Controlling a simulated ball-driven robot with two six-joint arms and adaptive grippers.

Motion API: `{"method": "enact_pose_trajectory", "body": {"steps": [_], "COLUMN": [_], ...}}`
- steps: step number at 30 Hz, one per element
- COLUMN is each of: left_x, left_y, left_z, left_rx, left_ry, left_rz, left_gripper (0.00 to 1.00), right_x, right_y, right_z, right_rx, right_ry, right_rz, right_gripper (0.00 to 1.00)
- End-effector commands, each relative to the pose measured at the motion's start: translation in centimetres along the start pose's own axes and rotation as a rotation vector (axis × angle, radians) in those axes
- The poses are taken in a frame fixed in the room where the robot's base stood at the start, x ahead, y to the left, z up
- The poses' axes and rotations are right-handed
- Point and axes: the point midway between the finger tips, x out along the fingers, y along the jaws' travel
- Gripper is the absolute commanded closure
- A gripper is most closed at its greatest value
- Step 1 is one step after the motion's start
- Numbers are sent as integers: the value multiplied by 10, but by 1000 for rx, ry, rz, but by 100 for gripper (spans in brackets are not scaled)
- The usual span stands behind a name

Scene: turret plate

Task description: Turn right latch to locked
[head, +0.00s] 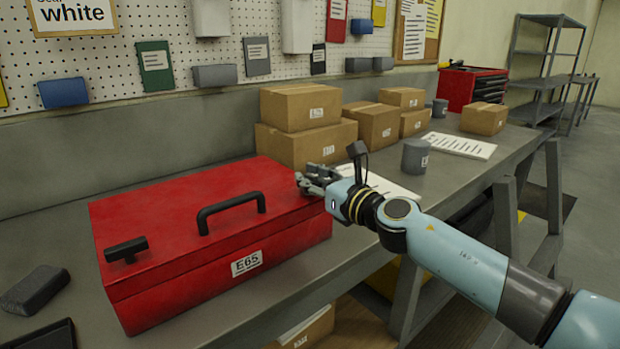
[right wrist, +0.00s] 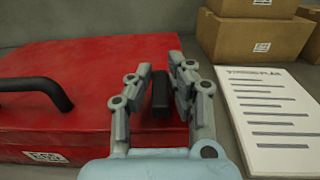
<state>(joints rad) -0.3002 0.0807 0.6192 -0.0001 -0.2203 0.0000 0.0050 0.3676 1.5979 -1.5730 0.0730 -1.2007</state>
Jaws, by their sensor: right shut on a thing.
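A red toolbox (head: 200,235) labelled E65 sits on the grey workbench with its lid closed. A black left latch (head: 126,249) shows as a T-shaped bar at the lid's left end. A black carry handle (head: 231,211) stands on the lid's middle. My right gripper (head: 305,181) is at the lid's right end. In the right wrist view, my right gripper (right wrist: 156,90) has its fingers on both sides of the black right latch (right wrist: 161,92) and is shut on it. In the head view the fingers cover the right latch. My left gripper is not in view.
Several cardboard boxes (head: 305,142) stand behind the toolbox. A printed sheet (right wrist: 268,110) lies right of it, with a grey cylinder (head: 415,157) beyond. A dark block (head: 34,290) lies at the left. The bench's front edge runs close to the toolbox.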

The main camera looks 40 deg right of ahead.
Motion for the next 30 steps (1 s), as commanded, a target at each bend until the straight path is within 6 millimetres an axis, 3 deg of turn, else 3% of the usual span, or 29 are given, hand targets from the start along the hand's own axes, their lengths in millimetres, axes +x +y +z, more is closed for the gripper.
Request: {"method": "enact_pose_trajectory", "body": {"steps": [10,19,30], "left_x": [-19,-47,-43], "left_y": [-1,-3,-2], "left_z": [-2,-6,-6], "left_rx": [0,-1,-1], "left_ry": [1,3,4], "left_rz": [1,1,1], "left_gripper": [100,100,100], "right_x": [0,1,1], "right_y": [0,2,1], "right_z": [4,3,-2], "right_rx": [6,9,5], "right_ry": [-1,-1,-2], "right_rz": [-79,-308,-641], "right_gripper": [100,100,100]}}
